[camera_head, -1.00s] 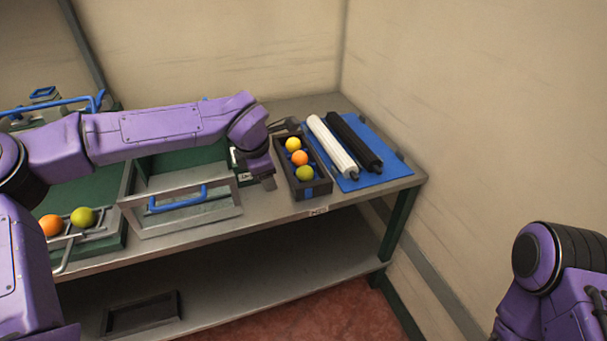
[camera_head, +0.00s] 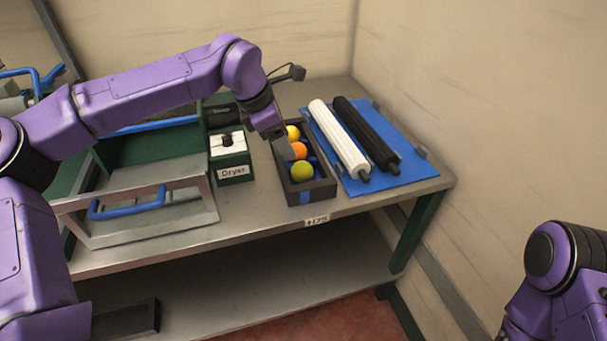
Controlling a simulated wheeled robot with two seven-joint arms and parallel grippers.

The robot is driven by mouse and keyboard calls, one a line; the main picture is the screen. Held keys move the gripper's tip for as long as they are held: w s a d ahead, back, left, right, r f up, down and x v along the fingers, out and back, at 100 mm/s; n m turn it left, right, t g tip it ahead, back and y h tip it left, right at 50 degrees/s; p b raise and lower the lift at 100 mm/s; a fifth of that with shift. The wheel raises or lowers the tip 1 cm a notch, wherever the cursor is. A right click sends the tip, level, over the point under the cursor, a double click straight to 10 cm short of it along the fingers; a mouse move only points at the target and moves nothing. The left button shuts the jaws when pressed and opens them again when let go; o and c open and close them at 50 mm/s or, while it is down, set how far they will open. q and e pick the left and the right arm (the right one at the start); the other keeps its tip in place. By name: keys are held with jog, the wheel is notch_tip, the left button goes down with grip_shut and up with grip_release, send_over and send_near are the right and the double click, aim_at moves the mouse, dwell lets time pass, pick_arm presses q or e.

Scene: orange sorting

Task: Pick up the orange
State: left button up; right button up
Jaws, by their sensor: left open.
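The orange (camera_head: 299,150) sits in the middle of a dark open-topped box (camera_head: 323,187) on the table. A yellow ball (camera_head: 293,132) lies behind it and a yellow-green fruit (camera_head: 302,170) in front of it, in the same box. My left gripper (camera_head: 282,150) is open and points down over the box's left side, beside the orange. It partly covers the orange's left edge; I cannot tell whether they touch. Of my right arm only purple links show at the lower right; its gripper is out of view.
A blue mat (camera_head: 398,179) with a white roller (camera_head: 337,137) and a black roller (camera_head: 366,133) lies right of the box. A green box labelled "Dryer" (camera_head: 233,171) stands left of it. A metal frame with a blue handle (camera_head: 127,204) is further left. The table's front edge is close.

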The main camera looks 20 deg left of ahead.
aim_at(298, 165)
pick_arm(q)
jog(key=x, duration=0.5)
jog(key=shift+s+a+f, duration=0.15)
jog(key=p+x, duration=0.1)
jog(key=x, duration=0.4)
jog(key=c, duration=0.8)
